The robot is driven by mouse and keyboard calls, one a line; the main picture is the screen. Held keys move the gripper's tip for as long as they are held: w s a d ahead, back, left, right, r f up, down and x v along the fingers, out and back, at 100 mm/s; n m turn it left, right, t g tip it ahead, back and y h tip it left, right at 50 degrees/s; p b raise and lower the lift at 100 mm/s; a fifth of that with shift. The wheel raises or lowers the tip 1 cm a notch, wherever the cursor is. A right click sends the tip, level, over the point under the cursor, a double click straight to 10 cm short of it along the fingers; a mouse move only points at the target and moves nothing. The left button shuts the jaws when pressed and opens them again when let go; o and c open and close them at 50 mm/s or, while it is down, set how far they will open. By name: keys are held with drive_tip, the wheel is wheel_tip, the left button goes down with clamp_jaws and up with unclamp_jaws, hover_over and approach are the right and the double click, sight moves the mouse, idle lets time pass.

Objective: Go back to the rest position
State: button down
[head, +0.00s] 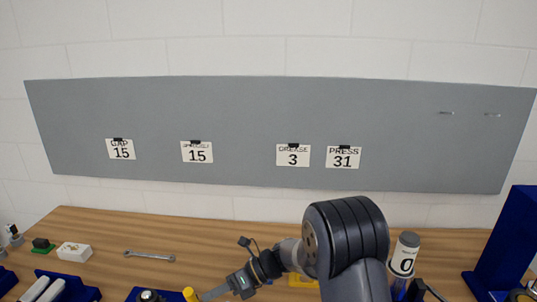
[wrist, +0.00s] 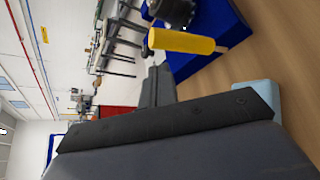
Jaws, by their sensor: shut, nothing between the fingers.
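My gripper (head: 212,292) is low over the bench at the bottom of the head view, reaching left from my dark arm. In the wrist view its dark fingers (wrist: 158,85) are together, with nothing between them. A yellow cylinder (wrist: 180,41) lies just beyond the fingertips in the wrist view, apart from them as far as I can tell. It also shows at the bottom edge of the head view (head: 190,295). A pale blue block (wrist: 266,92) is partly hidden behind my gripper's body in the wrist view.
The wooden bench (head: 200,235) runs below a grey board (head: 240,110) with several number cards. A wrench (head: 149,256) and a white box (head: 74,252) lie to the left. A grey-capped bottle (head: 404,252) and a blue bin (head: 510,250) stand right of my arm.

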drive_tip(key=s+a+f+b, duration=0.1)
drive_tip(key=s+f, duration=0.1)
drive_tip(key=s+a+f+b, duration=0.1)
drive_tip(key=s+a+f, duration=0.1)
drive_tip(key=s+a+f+b, duration=0.1)
drive_tip(key=s+f+b, duration=0.1)
drive_tip(key=shift+s+a+f, duration=0.15)
drive_tip(key=shift+s+a, duration=0.05)
drive_tip(key=shift+a, duration=0.1)
drive_tip(key=f+n+t+b, duration=0.1)
drive_tip(key=b, duration=0.1)
drive_tip(key=s+f+n+b, duration=0.1)
drive_tip(key=b, duration=0.1)
drive_tip(key=shift+s+f+t+h+b, duration=0.1)
drive_tip(key=shift+t+h+b, duration=0.2)
drive_tip(key=shift+t+b, duration=0.1)
